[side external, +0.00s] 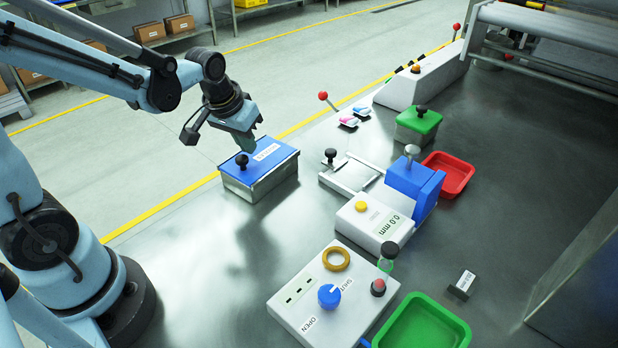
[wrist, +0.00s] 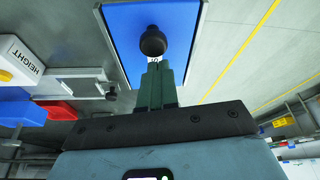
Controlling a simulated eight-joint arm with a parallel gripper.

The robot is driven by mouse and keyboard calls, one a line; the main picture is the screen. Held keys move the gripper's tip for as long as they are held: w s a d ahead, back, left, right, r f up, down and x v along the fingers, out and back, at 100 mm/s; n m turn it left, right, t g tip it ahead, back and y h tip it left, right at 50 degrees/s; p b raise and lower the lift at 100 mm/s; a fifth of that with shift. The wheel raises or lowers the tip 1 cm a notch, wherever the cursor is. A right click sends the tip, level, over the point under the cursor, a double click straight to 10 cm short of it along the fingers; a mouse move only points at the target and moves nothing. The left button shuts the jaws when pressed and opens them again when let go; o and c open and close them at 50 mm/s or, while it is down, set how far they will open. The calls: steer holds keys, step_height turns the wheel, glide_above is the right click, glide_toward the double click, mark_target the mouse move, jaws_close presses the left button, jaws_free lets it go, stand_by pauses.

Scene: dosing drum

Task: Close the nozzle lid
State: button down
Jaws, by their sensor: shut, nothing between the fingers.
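A metal box (side external: 262,190) with a blue lid (side external: 275,158) stands at the near left edge of the bench. The lid lies over the box top and looks flat. It has a black knob (side external: 241,160) and a white label too small to read. My gripper (side external: 251,146) is above the lid beside the knob, its fingers shut and empty. The wrist view shows the fingertips (wrist: 158,66) just short of the knob (wrist: 153,41), over the blue lid (wrist: 120,22). I cannot tell whether they touch the lid.
A metal plate fixture (side external: 350,175) and a height gauge (side external: 375,222) stand right of the box. A green-lidded box (side external: 418,122), a red tray (side external: 462,176), a control box (side external: 300,305) and a green tray (side external: 455,325) are farther right. Bare bench lies in front of the blue-lidded box.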

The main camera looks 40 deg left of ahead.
mark_target(259, 154)
steer(key=w, duration=0.3)
steer(key=shift+a+r, duration=0.3)
steer(key=shift+a, duration=0.1)
steer(key=shift+w+r, duration=0.2)
steer(key=v, duration=1)
steer(key=s+d+f+m+t+h, duration=0.1)
steer(key=s+d+f+m+t, duration=0.1)
steer(key=s+d, duration=0.4)
step_height(259, 154, down, 3)
steer(key=shift+s+d+r+m+t, duration=0.2)
steer(key=shift+s+m+t, duration=0.2)
steer(key=shift+s+t, duration=0.3)
steer(key=shift+w, duration=0.1)
